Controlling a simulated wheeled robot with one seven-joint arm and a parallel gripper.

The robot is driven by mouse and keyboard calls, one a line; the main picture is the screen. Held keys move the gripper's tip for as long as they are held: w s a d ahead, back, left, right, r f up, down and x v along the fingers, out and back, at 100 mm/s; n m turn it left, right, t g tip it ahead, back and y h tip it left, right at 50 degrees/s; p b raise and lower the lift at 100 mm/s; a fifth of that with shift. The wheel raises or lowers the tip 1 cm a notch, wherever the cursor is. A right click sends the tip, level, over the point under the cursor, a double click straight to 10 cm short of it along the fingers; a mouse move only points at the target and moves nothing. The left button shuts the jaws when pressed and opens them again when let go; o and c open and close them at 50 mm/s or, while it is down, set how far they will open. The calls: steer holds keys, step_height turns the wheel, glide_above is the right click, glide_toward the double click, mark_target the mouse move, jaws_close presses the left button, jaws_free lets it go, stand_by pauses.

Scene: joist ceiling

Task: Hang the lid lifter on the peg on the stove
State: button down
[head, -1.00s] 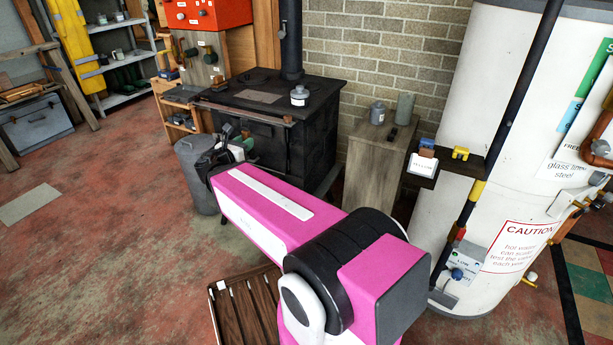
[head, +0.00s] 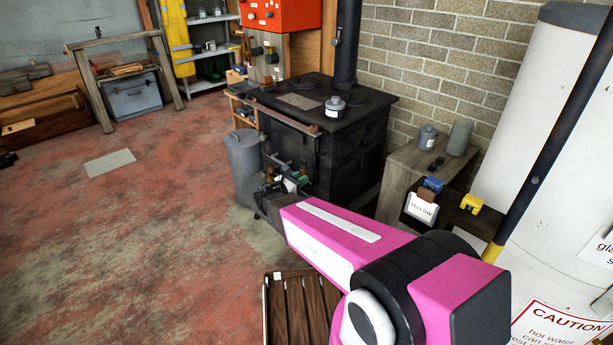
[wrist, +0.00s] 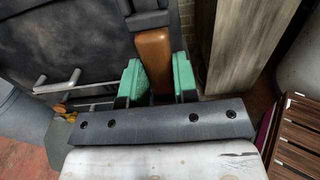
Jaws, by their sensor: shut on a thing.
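The black stove (head: 345,150) stands against the brick wall, and its dark front fills the upper left of the wrist view (wrist: 75,45). My gripper (head: 290,180) is low in front of the stove. In the wrist view, its green fingers (wrist: 157,82) are shut on the brown handle of what appears to be the lid lifter (wrist: 154,55). A dark grey part continues above the handle and runs out of frame. Thin pale metal rods (wrist: 58,85) show left of the fingers; I cannot tell whether one is the peg. The lifter is not clear in the head view.
A grey bin (head: 243,160) stands left of the stove. A wooden cabinet (head: 400,180) with canisters is on the right, near a white tank (head: 545,130). A brown slatted thing (head: 300,305) lies below my arm. The red floor at left is mostly clear.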

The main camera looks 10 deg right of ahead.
steer(key=shift+f+x, duration=0.2)
steer(key=shift+x, duration=4.65)
steer(key=shift+d, duration=0.15)
steer(key=shift+f, duration=0.15)
steer(key=c, duration=0.8)
jaws_free()
steer(key=v, duration=1.1)
steer(key=shift+w, duration=0.1)
